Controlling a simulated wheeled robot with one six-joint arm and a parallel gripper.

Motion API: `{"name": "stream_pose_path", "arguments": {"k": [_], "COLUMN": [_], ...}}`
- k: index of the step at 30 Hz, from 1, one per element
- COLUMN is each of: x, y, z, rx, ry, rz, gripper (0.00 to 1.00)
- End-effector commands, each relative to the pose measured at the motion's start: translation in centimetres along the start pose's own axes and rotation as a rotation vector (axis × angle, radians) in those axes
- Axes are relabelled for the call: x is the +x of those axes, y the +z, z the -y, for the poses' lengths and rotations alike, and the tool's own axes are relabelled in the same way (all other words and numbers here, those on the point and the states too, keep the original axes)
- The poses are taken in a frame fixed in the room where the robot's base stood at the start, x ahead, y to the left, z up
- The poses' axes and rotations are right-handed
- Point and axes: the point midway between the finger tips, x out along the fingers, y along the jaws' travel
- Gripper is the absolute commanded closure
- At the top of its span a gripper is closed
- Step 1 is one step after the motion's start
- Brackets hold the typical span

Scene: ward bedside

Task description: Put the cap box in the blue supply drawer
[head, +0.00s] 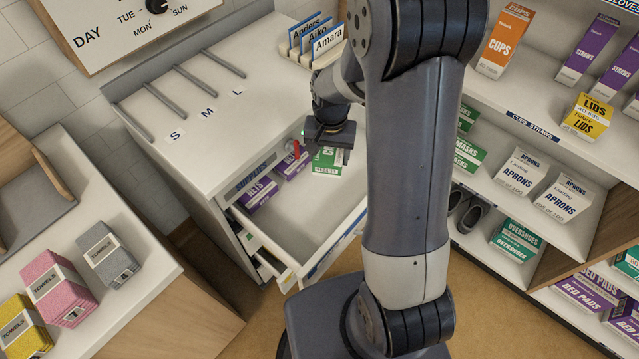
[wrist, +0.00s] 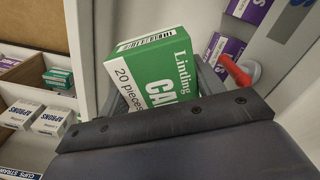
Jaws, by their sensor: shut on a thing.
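The cap box (head: 327,161) is green and white; in the wrist view (wrist: 160,72) it reads "20 pieces" and the start of "CA". My gripper (head: 329,143) is shut on it, and the box hangs tilted below the jaws. It appears over the back part of the open supply drawer (head: 338,246), inside its outline in the head view. The drawer is white inside, with a blue label strip on its front. I cannot tell whether the box touches the drawer floor. My arm hides the drawer's right part.
Purple boxes (head: 259,194) lie at the drawer's back left. A red-handled thing (head: 296,149) is close beside the cap box; it shows in the wrist view (wrist: 236,72). The drawer's front middle looks clear. A lower drawer (head: 262,262) stands partly open. Shelves (head: 527,123) with boxes are at right.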

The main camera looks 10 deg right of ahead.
Motion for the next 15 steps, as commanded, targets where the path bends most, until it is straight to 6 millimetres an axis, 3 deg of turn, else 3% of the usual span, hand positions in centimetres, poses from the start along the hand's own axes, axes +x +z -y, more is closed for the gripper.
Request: {"name": "stream_pose_path", "arguments": {"k": [1,15], "x": [1.4,6.0], "y": [0.3,2.6], "z": [-0.1,-0.9], "rx": [0.032,0.363], "ry": [0.0,0.0], "rz": [-0.001,-0.001], "gripper": [0.6,0.6]}}
